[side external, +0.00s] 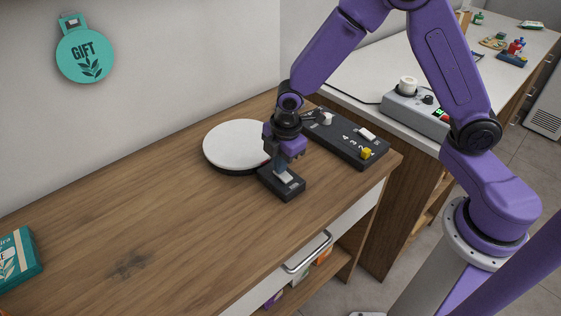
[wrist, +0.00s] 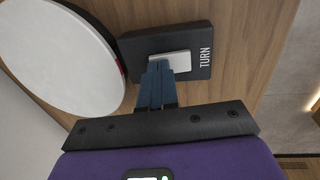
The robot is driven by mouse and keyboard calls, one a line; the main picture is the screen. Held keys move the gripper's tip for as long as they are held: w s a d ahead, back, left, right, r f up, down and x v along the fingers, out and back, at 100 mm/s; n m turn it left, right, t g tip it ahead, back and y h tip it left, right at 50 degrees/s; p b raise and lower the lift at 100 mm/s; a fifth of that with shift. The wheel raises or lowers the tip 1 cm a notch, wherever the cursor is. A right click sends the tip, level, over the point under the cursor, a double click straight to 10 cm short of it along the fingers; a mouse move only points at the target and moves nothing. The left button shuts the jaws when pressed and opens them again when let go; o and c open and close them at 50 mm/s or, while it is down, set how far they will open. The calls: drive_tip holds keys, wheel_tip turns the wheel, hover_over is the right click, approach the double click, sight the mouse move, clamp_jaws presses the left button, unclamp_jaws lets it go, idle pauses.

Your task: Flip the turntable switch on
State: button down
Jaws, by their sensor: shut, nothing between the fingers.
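The turntable (side external: 232,143) is a round white disc with a dark base on the wooden counter. It also shows at the left of the wrist view (wrist: 55,55). The turntable switch is a small black box (side external: 291,188) in front of it, with a light rocker. In the wrist view the box (wrist: 195,38) reads "TURN" and its pale rocker (wrist: 180,59) is partly hidden by my fingers. My gripper (wrist: 158,78) is shut and empty, with its blue fingertips at the rocker's edge. Whether they touch it, and the rocker's position, I cannot tell.
A dark control panel (side external: 340,139) with a white knob, numbers and a yellow button lies behind and right of the switch box. A teal box (side external: 18,258) lies at far left. A drawer handle (side external: 307,252) juts out at the front.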

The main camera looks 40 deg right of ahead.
sight(289, 180)
drive_tip(key=shift+w+f+g, duration=0.2)
drive_tip(key=shift+f+g, duration=0.05)
drive_tip(key=shift+g, duration=0.05)
drive_tip(key=shift+s, duration=0.2)
drive_tip(key=shift+s+r, duration=0.15)
drive_tip(key=shift+s, duration=0.55)
drive_tip(key=shift+r, duration=0.1)
wheel_tip(289, 180, up, 14)
drive_tip(key=s, duration=0.2)
idle(0.6)
drive_tip(key=shift+w, duration=0.15)
